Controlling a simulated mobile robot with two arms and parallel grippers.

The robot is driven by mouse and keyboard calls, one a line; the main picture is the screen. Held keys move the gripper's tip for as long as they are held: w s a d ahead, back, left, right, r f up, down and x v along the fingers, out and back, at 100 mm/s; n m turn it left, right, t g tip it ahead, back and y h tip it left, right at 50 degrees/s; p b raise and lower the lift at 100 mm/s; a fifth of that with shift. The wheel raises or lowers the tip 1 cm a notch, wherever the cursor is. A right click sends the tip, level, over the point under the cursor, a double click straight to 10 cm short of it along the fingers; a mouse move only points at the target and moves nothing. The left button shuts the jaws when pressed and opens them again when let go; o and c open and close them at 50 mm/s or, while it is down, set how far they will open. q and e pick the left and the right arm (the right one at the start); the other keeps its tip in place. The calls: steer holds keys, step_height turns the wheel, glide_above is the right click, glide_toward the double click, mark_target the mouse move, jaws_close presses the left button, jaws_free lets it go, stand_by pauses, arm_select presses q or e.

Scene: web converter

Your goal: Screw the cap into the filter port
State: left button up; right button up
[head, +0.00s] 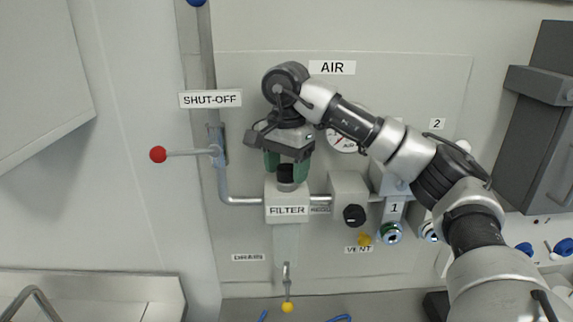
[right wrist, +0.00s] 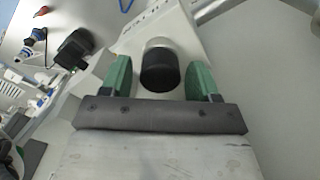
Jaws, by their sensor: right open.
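The black cap (head: 286,172) sits on top of the filter port (head: 285,187), above the white filter housing (head: 287,198) labelled FILTER. It looks upright; how far it is threaded cannot be told. My right gripper (head: 286,168) comes down from above, its green fingers open on both sides of the cap. In the right wrist view, the cap (right wrist: 160,70) lies between the spread green fingers of the right gripper (right wrist: 160,80), with a visible gap on each side. The filter housing (right wrist: 160,25) shows beyond it. My left gripper is not in view.
A red-knobbed shut-off lever (head: 158,154) sticks out at left beside a vertical pipe. The regulator with a black knob (head: 354,215) stands right of the filter. A yellow-tipped drain lever (head: 287,306) hangs below. A gauge (head: 342,140) is partly behind my right arm.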

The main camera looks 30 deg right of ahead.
steer(key=shift+c, duration=0.4)
steer(key=c, duration=0.9)
steer(key=m, duration=0.4)
steer(key=m, duration=0.4)
steer(key=m, duration=0.4)
steer(key=shift+p, duration=0.3)
